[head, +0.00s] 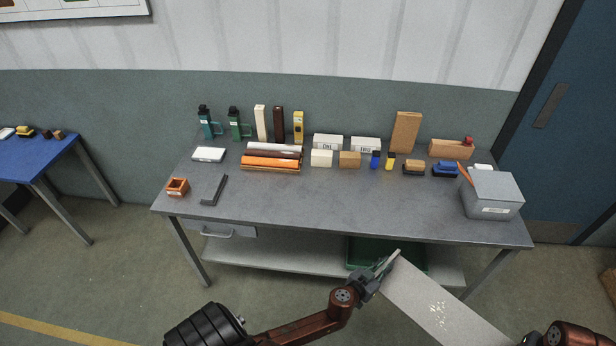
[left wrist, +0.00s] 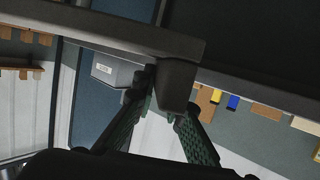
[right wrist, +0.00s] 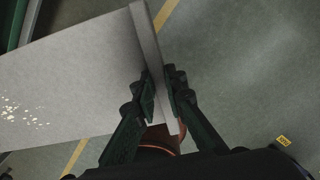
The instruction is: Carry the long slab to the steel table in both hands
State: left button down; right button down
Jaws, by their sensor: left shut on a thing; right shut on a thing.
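The long slab (head: 437,304) is pale grey with whitish specks on its upper face. It hangs in front of the steel table (head: 330,207), apart from it and lower than its top in the picture. My left gripper (head: 384,270) is shut on the raised rim at the slab's far left end; in the left wrist view its fingers (left wrist: 163,100) clasp a grey edge. My right gripper (right wrist: 161,88) is shut on the rim at the other end of the slab (right wrist: 75,80). In the head view that end is cut off by the lower frame edge.
The table's back half holds bottles, upright blocks, orange rolls (head: 270,163) and small boxes. A grey lidded box (head: 493,195) stands at the right; an orange holder (head: 177,187) and a dark bracket (head: 214,190) lie at the left. The front middle is clear. A green crate (head: 360,250) sits on the lower shelf.

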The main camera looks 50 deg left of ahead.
aim_at(333, 199)
jog(key=u, duration=1.35)
